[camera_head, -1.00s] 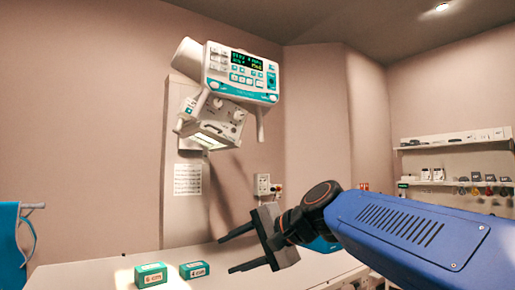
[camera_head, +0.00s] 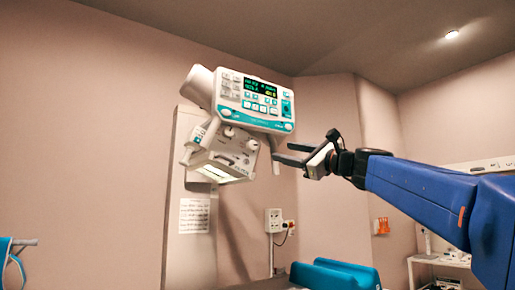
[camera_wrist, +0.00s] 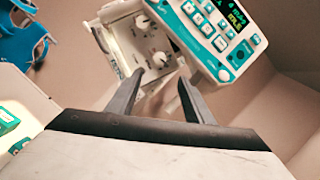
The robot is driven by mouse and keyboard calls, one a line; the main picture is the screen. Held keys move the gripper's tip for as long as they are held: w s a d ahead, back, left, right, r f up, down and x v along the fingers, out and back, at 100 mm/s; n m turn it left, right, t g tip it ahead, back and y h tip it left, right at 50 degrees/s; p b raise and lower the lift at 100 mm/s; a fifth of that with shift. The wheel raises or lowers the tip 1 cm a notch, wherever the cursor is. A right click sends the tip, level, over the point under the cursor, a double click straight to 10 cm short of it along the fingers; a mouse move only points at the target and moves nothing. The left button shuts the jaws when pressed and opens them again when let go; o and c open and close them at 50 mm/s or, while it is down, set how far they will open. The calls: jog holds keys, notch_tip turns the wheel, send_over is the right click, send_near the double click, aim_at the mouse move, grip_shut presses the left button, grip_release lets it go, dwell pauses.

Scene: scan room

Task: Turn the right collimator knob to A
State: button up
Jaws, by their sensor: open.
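The collimator (camera_head: 225,158) is a white box with a lit underside, hanging below the control panel (camera_head: 253,101). Its right knob (camera_head: 252,145) and left knob (camera_head: 228,131) are on the front face. In the wrist view the collimator appears turned, with the right knob (camera_wrist: 160,58) lower and the left knob (camera_wrist: 141,20) above it. My gripper (camera_head: 284,153) is open and empty, to the right of the collimator and apart from it. In the wrist view its fingertips (camera_wrist: 160,76) spread either side of the right knob's line of sight. The knob's letters are too small to read.
White handles (camera_head: 276,160) hang from the panel unit close to my fingers. A paper sheet (camera_head: 194,216) is on the wall column below. A teal cushion-like object (camera_head: 335,275) lies lower right, with a wall socket box (camera_head: 273,220) behind it.

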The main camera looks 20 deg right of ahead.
aim_at(254, 146)
jog(key=x, duration=1.5)
jog(key=shift+a, duration=0.1)
jog(key=c, duration=1)
jog(key=shift+c, duration=0.2)
